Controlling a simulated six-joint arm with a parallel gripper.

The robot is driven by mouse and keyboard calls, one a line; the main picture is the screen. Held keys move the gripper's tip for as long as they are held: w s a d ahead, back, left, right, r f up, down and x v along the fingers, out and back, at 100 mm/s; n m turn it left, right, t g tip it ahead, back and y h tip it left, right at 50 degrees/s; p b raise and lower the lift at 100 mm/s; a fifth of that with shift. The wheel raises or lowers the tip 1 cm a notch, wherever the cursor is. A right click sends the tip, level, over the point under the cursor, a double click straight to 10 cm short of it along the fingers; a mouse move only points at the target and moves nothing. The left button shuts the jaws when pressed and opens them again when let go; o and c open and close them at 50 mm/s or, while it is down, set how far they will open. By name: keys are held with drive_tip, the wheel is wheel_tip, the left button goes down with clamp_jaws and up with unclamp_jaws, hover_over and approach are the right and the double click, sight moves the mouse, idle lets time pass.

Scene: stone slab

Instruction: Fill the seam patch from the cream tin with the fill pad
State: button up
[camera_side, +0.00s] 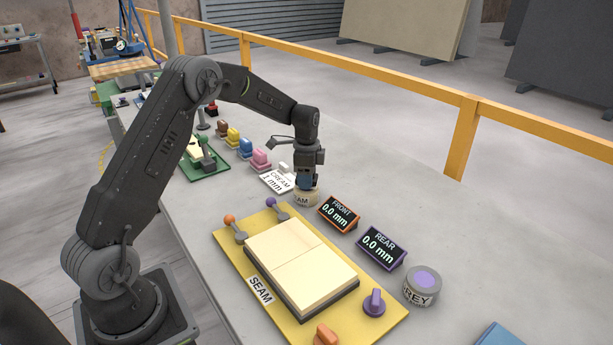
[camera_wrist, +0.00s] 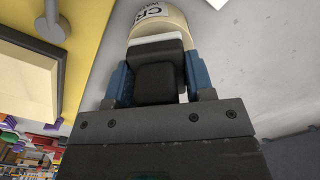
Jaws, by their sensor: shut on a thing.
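My gripper (camera_side: 306,183) points down over the cream tin (camera_side: 304,199), which stands behind the slab. In the wrist view its blue fingers (camera_wrist: 158,75) are shut on a dark block with a white edge, which I take as the fill pad (camera_wrist: 158,70). The pad is at the mouth of the cream tin (camera_wrist: 163,18); whether it touches the filler inside is hidden. The pale two-piece slab (camera_side: 285,250) lies on a yellow base (camera_side: 222,247) marked SEAM, with a thin seam across its top. Its edge also shows in the wrist view (camera_wrist: 25,85).
FRONT (camera_side: 339,212) and REAR (camera_side: 381,247) displays both read 0.0 mm. A grey tin (camera_side: 421,288) stands at right. A CREAM 1 mm card (camera_side: 279,181) lies beside the cream tin. Coloured handled blocks (camera_side: 246,147) line the bench behind. Orange and purple knobs (camera_side: 374,302) edge the base.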

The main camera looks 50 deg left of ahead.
drive_tip(key=shift+f, duration=0.55)
idle(1.1)
drive_tip(key=shift+r, duration=0.1)
drive_tip(key=shift+r, duration=3.5)
drive_tip(key=s+d+f+n, duration=0.1)
drive_tip(key=s+d+n, duration=0.1)
drive_tip(key=d, duration=0.3)
drive_tip(key=s+d+f+n, duration=0.1)
drive_tip(key=s+d+n, duration=0.2)
drive_tip(key=d+n, duration=0.1)
drive_tip(key=s+d+f+n, duration=0.2)
drive_tip(key=d, duration=0.3)
drive_tip(key=shift+s+d+n, duration=0.4)
drive_tip(key=s+d+r+m, duration=0.2)
drive_tip(key=s+r+m, duration=0.1)
drive_tip(key=s+m, duration=0.25)
drive_tip(key=s+d+r+m, duration=0.1)
drive_tip(key=s+r+m, duration=0.25)
drive_tip(key=s, duration=0.25)
drive_tip(key=shift+s+d+f, duration=0.1)
drive_tip(key=shift+s+f, duration=0.15)
drive_tip(key=shift+f, duration=1.5)
drive_tip(key=shift+s+f, duration=0.2)
drive_tip(key=shift+f, duration=1.5)
